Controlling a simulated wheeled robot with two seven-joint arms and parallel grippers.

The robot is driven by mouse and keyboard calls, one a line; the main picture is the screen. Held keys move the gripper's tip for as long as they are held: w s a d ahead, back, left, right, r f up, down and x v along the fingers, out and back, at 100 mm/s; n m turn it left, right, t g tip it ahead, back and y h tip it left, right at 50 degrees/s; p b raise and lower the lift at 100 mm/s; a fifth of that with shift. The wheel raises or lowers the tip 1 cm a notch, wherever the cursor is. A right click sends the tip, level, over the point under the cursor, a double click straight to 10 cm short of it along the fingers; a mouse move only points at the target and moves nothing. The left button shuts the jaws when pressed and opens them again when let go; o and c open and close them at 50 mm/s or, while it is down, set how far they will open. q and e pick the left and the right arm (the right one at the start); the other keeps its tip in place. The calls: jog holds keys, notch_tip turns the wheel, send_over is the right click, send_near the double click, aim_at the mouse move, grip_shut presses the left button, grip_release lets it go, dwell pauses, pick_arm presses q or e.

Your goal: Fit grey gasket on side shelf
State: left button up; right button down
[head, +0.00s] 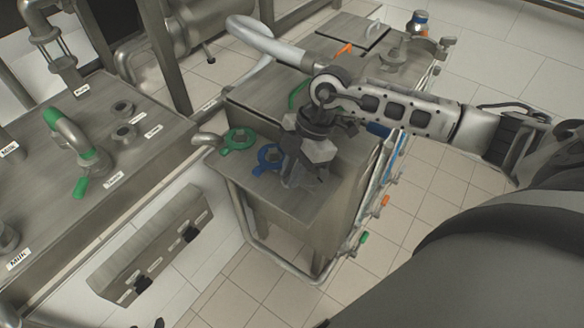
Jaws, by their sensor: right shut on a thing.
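My right gripper (305,165) is over the front part of the steel side shelf (295,205), pointing down. It is shut on what looks like the grey gasket (297,180), a dark grey piece low between the fingers. The fingers hide most of it, and I cannot tell whether it touches the shelf top. A blue gasket (268,158) lies on the shelf just left of the gripper. A green gasket (237,140) lies further left. My left gripper is not in view.
A steel counter (60,200) with pipe fittings and a green-banded bent pipe (70,135) stands at the left. A large curved pipe (265,40) rises behind the shelf. Orange and green handled valves line the shelf's right side. The shelf's front corner is bare.

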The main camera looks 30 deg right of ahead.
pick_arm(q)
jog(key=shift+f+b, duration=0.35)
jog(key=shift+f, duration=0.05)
pick_arm(e)
jog(key=shift+f, duration=0.8)
jog(key=c, duration=1.3)
grip_release()
jog(key=shift+o, duration=0.2)
jog(key=shift+d+r, duration=0.1)
jog(key=shift+r, duration=0.1)
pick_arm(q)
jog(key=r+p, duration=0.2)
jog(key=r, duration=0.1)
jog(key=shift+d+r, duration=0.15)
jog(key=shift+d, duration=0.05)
pick_arm(e)
jog(key=a+v, duration=0.2)
jog(key=v, duration=1.8)
jog(key=shift+r, duration=0.45)
jog(key=shift+s, duration=0.15)
